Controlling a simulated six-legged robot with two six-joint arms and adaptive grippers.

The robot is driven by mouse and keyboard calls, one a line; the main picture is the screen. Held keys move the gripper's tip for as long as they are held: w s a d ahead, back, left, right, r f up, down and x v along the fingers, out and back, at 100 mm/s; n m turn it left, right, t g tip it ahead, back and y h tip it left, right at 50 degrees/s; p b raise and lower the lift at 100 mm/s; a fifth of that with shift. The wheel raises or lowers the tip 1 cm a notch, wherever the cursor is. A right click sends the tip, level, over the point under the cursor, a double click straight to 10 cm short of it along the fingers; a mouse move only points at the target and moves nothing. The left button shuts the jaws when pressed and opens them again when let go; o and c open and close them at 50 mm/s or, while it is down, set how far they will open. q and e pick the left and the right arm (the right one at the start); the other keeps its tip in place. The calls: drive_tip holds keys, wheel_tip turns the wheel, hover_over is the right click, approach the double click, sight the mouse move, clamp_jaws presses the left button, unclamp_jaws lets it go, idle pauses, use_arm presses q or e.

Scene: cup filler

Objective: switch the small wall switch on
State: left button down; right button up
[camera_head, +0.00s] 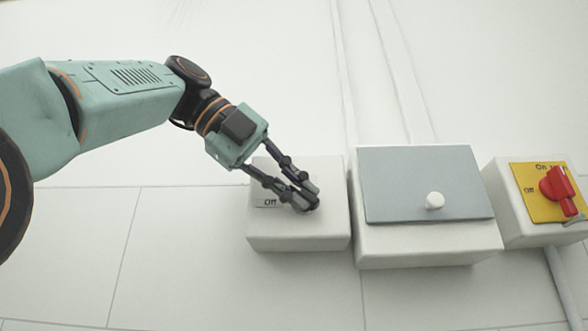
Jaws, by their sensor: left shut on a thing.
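The small wall switch is a white box (300,232) on the wall in the middle of the head view, with an "Off" label (269,202) showing left of the fingertips. My left gripper (305,198) reaches down from the upper left and its fingers are shut on the switch at the front of this box. The fingers hide the switch's moving part, so I cannot tell which way it points. Any "On" label is also hidden. My right gripper is not in view.
Just right stands a white box (430,244) with a grey cover (410,180) and a white knob (435,200). At the far right is a red rotary switch (558,188) on a yellow plate (530,178). Pale pipes run up the wall.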

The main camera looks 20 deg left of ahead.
use_arm(q)
drive_tip(key=g+y+p, duration=0.1)
drive_tip(key=y+p, duration=0.1)
drive_tip(key=p, duration=0.1)
drive_tip(key=m+g+y+p, duration=0.1)
drive_tip(key=y+p, duration=0.1)
drive_tip(key=p, duration=0.1)
drive_tip(key=d+y+p, duration=0.1)
drive_tip(key=y+p, duration=0.1)
drive_tip(key=p, duration=0.2)
drive_tip(key=shift+r+m+g, duration=0.3)
drive_tip(key=shift+r+g, duration=0.1)
drive_tip(key=y+p, duration=0.2)
drive_tip(key=p, duration=0.1)
drive_tip(key=shift+w+d+f+m+g+y, duration=0.1)
drive_tip(key=shift+f+m+g+y, duration=0.05)
drive_tip(key=shift+m+g+y, duration=0.2)
drive_tip(key=shift+y, duration=0.25)
drive_tip(key=shift+f, duration=0.15)
drive_tip(key=c, duration=1.8)
unclamp_jaws()
drive_tip(key=o, duration=0.4)
drive_tip(key=shift+r, duration=0.2)
